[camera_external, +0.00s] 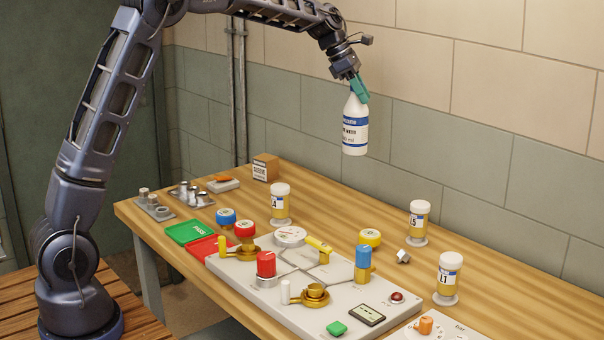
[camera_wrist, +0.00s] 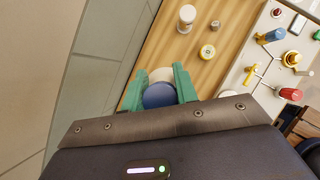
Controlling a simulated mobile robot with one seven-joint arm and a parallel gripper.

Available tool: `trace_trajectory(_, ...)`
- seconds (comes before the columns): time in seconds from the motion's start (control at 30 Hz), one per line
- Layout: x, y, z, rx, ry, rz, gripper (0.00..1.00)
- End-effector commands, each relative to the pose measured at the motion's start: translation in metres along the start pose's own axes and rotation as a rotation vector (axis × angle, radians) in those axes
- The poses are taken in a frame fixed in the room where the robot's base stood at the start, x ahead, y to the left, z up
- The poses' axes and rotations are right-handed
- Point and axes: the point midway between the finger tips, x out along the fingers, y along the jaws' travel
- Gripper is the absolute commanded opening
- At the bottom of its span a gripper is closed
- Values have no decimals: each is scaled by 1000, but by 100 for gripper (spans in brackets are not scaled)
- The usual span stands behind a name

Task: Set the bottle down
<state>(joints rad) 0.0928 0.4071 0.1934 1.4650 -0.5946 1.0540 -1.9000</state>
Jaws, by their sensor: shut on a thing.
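The bottle (camera_external: 355,128) is white with a blue band and printed label. It hangs upright in the air, above the back part of the wooden bench (camera_external: 336,198). My gripper (camera_external: 360,88) is shut on its top with green fingers. In the wrist view my gripper (camera_wrist: 161,92) has its two green fingers on either side of the bottle's blue top (camera_wrist: 159,95). The bottle's base is clear of the bench, and its lower body is hidden in the wrist view.
Sample jars stand on the bench: one at left (camera_external: 280,203), one labelled L5 (camera_external: 418,222) and one labelled L1 (camera_external: 448,278). A grey valve panel (camera_external: 225,270) with coloured knobs fills the front. A brown box (camera_external: 265,168) sits by the wall. Bare wood lies along the back.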

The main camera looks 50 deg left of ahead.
Motion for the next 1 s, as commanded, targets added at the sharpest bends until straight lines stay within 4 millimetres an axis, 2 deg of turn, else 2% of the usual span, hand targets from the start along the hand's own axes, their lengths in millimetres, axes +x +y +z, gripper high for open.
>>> trace_trajectory(0.17,17,-2,-7,-2,0,0,0)
trace_trajectory(0.7,112,-2,-62,-2,0,0,0)
trace_trajectory(0.83,128,-2,-71,-2,-1,1,0)
trace_trajectory(1.0,136,-2,-75,0,-1,1,0)
